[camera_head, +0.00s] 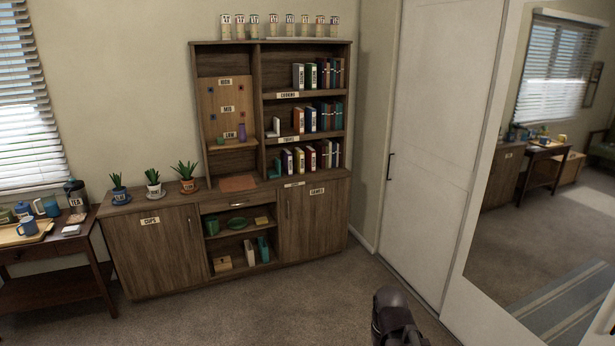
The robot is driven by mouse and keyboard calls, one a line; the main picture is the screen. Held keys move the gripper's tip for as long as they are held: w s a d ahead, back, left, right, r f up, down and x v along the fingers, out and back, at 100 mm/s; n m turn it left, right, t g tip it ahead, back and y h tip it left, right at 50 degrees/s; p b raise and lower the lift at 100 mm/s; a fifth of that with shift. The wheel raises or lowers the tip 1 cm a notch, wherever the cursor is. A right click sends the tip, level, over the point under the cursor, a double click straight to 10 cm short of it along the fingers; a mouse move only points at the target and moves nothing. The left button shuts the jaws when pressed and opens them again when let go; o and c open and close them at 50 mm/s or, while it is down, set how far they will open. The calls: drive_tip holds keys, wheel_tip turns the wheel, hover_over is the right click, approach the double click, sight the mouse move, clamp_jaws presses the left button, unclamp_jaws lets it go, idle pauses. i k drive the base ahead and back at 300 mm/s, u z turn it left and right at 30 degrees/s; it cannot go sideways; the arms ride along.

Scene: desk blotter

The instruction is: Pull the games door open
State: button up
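The games door (312,228) is the brown wooden door at the right end of the low cabinet, with a pale GAMES label (317,191) near its top. It looks shut, flush with the cabinet front. A slim vertical handle (286,209) runs along its left edge. A dark part of my own arm shows at the bottom edge, right of centre, on the near side of the cabinet and apart from it. No gripper fingers can be made out.
The cups door (158,250) is at the cabinet's left end, with open shelves between the doors. Potted plants (187,177) stand on top. A side table (60,285) is at left. A white sliding door (440,130) and mirror stand at right. Carpet (290,310) before the cabinet is clear.

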sight(314, 217)
drive_tip(key=u, duration=0.2)
drive_tip(key=i, duration=1.6)
drive_tip(key=u, duration=0.65)
drive_tip(key=i, duration=1.55)
drive_tip(key=u, duration=0.35)
